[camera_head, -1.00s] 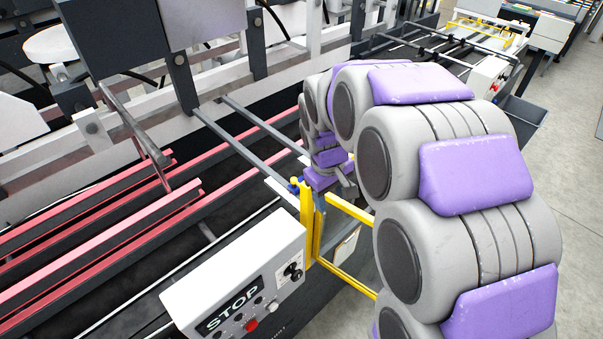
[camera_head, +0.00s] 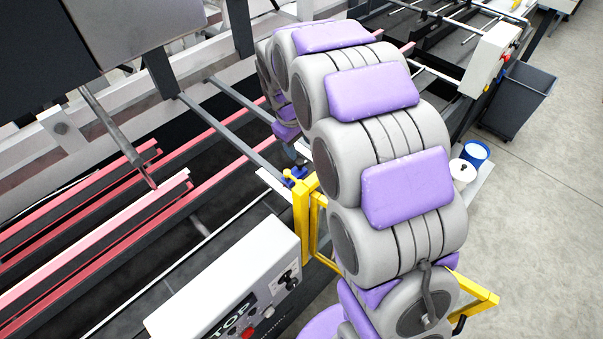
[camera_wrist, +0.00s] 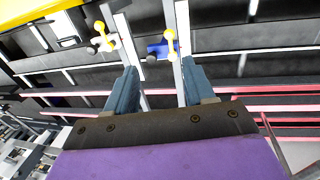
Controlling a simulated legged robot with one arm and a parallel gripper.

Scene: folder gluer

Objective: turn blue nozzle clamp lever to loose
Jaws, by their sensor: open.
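The blue nozzle clamp lever (camera_wrist: 159,48) shows in the wrist view, with a yellow knob at one end and a dark knob at the other. It sits beside a grey rail. My gripper (camera_wrist: 158,67) is open, its two fingers spread apart, and the lever lies just ahead of the gap between the fingertips. I see no contact with it. In the head view a small blue part (camera_head: 293,176) shows by the top of the yellow frame, just below my gripper end, which the arm mostly hides. The lever's setting is not readable.
A yellow and white clamp (camera_wrist: 104,40) stands left of the blue one. Red-edged rails (camera_head: 120,235) run at left.

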